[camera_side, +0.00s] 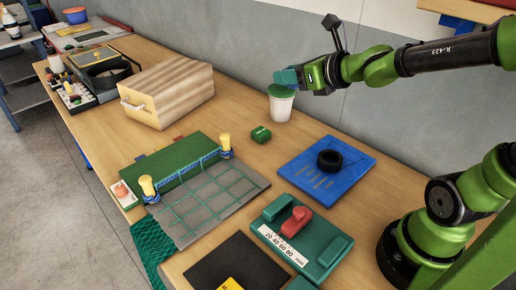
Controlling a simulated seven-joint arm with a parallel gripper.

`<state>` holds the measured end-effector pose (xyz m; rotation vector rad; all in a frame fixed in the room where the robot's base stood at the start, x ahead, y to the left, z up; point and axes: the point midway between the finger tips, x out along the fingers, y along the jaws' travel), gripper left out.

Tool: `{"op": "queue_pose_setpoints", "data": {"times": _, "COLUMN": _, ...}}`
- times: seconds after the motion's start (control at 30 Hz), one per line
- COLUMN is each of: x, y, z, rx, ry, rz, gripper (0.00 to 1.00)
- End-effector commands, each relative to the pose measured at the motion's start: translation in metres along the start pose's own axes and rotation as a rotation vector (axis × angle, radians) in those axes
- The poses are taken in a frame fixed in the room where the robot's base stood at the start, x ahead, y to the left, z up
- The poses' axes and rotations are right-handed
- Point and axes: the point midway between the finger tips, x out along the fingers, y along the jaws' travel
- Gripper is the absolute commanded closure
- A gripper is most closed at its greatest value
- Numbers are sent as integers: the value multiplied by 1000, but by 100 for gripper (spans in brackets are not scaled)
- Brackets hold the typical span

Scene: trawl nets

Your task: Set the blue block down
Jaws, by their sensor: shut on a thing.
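The blue block (286,77) is raised in the air above the table, at the upper middle of the side view. My gripper (299,76) is shut on it, reaching in from the right. In the picture, the block sits just above the rim of a white cup with a green rim (281,104). I cannot tell whether it is directly over the cup or touches it. The fingertips are small and partly hidden by the block.
A net frame (205,195), a green gauge with a red knob (297,222) and a wooden box (168,92) stand around. Bare table lies between them.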

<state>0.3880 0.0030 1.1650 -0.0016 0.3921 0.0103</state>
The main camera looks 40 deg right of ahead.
Motion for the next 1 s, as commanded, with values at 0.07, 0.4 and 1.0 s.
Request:
{"op": "queue_pose_setpoints", "data": {"times": 0.07, "x": 2, "y": 12, "z": -3, "rx": -16, "ry": 4, "rz": 36, "gripper": 94}}
{"op": "queue_pose_setpoints", "data": {"times": 0.4, "x": -10, "y": 155, "z": -30, "rx": -209, "ry": -3, "rz": 472, "gripper": 94}}
{"op": "queue_pose_setpoints", "data": {"times": 1.0, "x": -158, "y": 339, "z": -92, "rx": -640, "ry": -17, "rz": 1566, "gripper": 94}}
